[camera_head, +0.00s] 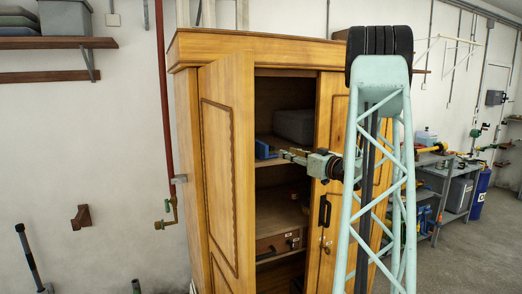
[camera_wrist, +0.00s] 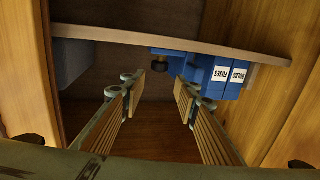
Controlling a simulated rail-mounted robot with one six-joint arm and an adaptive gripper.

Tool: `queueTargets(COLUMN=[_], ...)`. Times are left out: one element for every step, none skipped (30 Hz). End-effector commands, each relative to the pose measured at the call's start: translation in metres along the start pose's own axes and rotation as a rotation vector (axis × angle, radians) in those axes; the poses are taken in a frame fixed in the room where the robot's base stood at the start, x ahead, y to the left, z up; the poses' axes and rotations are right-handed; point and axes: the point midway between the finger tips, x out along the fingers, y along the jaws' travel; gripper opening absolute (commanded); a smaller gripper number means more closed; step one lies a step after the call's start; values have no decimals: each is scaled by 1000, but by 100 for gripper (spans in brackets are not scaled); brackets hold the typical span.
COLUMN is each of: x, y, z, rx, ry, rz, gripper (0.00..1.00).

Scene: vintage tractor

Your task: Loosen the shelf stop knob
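The shelf (camera_wrist: 190,44) crosses the top of that view. In the head view my gripper (camera_head: 293,155) reaches into the wooden cabinet's opening near the upper shelf (camera_head: 268,161). The knob cannot be made out there.
A grey box (camera_head: 294,126) is on the upper shelf. The open left cabinet door (camera_head: 228,175) and the right door (camera_head: 330,190) flank my arm. A drawer (camera_head: 278,244) is lower down.

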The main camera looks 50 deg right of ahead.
Motion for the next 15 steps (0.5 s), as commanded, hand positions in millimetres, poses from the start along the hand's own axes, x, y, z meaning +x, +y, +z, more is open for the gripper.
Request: queueTargets(x=[0, 0, 0, 0, 0, 1, 1, 1, 1, 2, 3, 4, 5, 6, 9], y=[0, 0, 0, 0, 0, 0, -1, -1, -1, -1, -1, -1, -1, -1, -1], z=[0, 0, 0, 0, 0, 0, 0, 0, 0, 0, 0, 0, 0, 0, 1], rx=[0, 0, 0, 0, 0, 0, 0, 0, 0, 0, 0, 0, 0, 0, 0], ry=[0, 0, 0, 0, 0, 0, 0, 0, 0, 0, 0, 0, 0, 0, -1], rz=[0, -1, -1, -1, -1, -1, -2, -2, -2, -2, -2, -2, -2, -2, -2], gripper=[28, 28, 28, 28, 28, 28, 28, 28, 28, 28, 28, 28, 28, 28, 28])
